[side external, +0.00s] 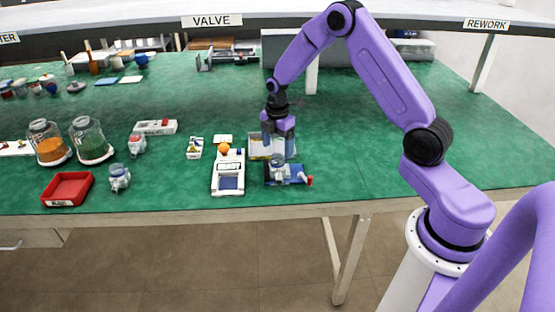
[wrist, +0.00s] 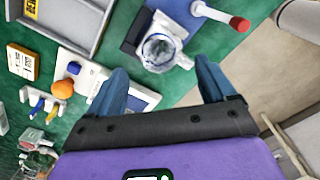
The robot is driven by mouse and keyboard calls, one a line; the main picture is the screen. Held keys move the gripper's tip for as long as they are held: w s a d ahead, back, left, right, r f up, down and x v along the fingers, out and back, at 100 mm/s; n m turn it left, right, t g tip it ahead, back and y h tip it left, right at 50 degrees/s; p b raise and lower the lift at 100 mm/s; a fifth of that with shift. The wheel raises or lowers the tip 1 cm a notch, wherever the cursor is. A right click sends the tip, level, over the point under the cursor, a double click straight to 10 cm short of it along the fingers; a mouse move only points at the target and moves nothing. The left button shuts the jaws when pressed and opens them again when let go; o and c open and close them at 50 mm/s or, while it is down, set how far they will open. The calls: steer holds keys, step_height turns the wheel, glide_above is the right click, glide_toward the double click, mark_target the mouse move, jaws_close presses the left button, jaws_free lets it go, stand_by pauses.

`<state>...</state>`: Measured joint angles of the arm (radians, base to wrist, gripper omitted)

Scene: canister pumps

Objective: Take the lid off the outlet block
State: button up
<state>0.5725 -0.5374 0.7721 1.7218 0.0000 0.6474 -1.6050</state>
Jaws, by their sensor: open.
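A blue block (side external: 294,172) with a red-tipped lever (side external: 309,181) sits near the table's front edge in the side view. A clear, round, cap-like piece (side external: 277,161) stands on its left part. My gripper (side external: 281,152) is open above the block. In the wrist view the gripper (wrist: 162,66) has the clear piece between and beyond its fingertips, with no contact visible.
A white READY device (side external: 228,187) stands close left of the block, with an orange ball (side external: 223,149) behind it. A grey tray (wrist: 92,42) lies just behind the block. Jars, a red tray (side external: 67,188) and a small clear-topped unit (side external: 119,177) stand farther left. The green table right of the block is clear.

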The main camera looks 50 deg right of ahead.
mark_target(277, 156)
steer(key=shift+d+f, duration=0.1)
steer(key=shift+f, duration=1.7)
steer(key=c, duration=1.1)
steer(key=shift+w+r, duration=0.1)
